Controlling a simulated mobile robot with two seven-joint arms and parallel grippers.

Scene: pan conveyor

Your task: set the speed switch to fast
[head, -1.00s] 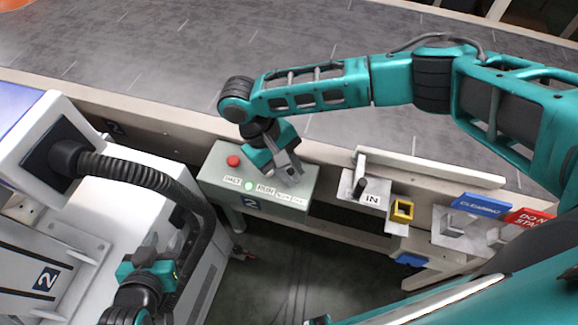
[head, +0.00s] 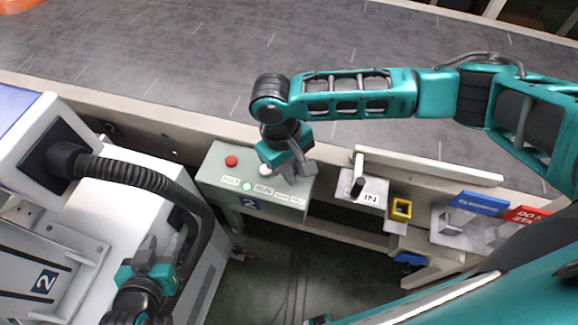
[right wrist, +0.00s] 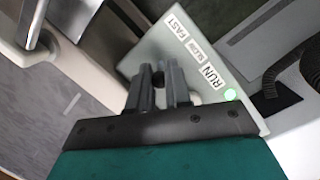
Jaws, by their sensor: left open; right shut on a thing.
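The grey-green control box (head: 222,171) carries the labels HALT, RUN, SLOW and FAST along its near edge. In the right wrist view, the SLOW (right wrist: 197,54) and FAST (right wrist: 178,28) labels lie just beyond my fingers. My right gripper (head: 299,176) is over the box's right end, behind those two labels. In the right wrist view the gripper (right wrist: 160,78) is shut on a small dark piece between its fingers, by its place the speed switch. The fingers mostly hide it, so its setting cannot be read. My left gripper (head: 152,258) is open and empty at lower left.
The box also has a red button (head: 232,160), a white knob (head: 266,170) and a lit green lamp (head: 247,187). Right of it are a plate with a black handle (head: 357,187) and a yellow square frame (head: 401,209). The wide conveyor belt (head: 190,60) behind is empty.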

